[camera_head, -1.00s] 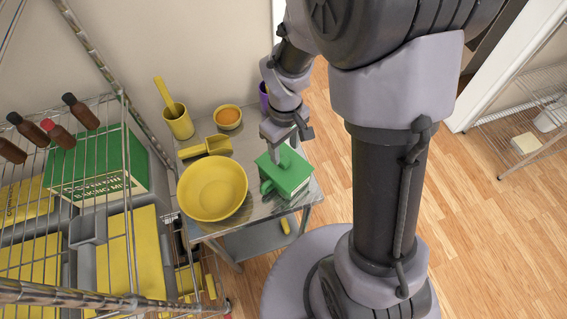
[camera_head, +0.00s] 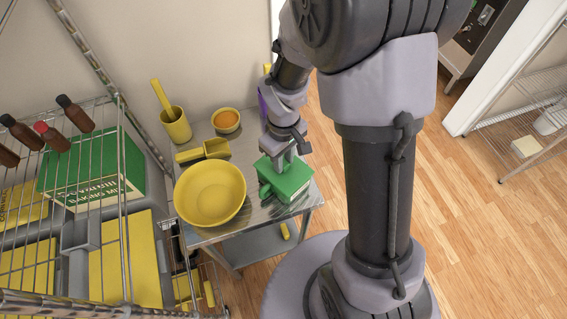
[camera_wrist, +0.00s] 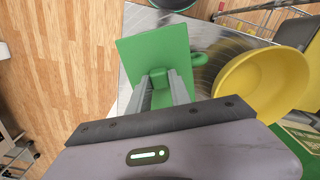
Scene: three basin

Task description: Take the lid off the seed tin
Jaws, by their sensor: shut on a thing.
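The seed tin (camera_head: 293,192) is a green, box-like tin with a loop handle on its left side. It stands near the right end of the metal table. Its flat green lid (camera_wrist: 150,50) is square with a raised grip in the middle, and fills the centre of the wrist view. My gripper (camera_wrist: 167,85) is shut on the lid's grip, with one finger on each side. It reaches down onto the lid from above in the head view (camera_head: 285,162). The lid lies over the tin; I cannot tell whether there is a gap between them.
A yellow basin (camera_head: 210,193) stands close to the tin's left on the metal table (camera_head: 245,217). Behind are a yellow scoop (camera_head: 203,151), a yellow canister (camera_head: 176,126), an orange-filled bowl (camera_head: 226,120) and a purple item (camera_head: 263,103). A wire shelf (camera_head: 122,200) stands at left.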

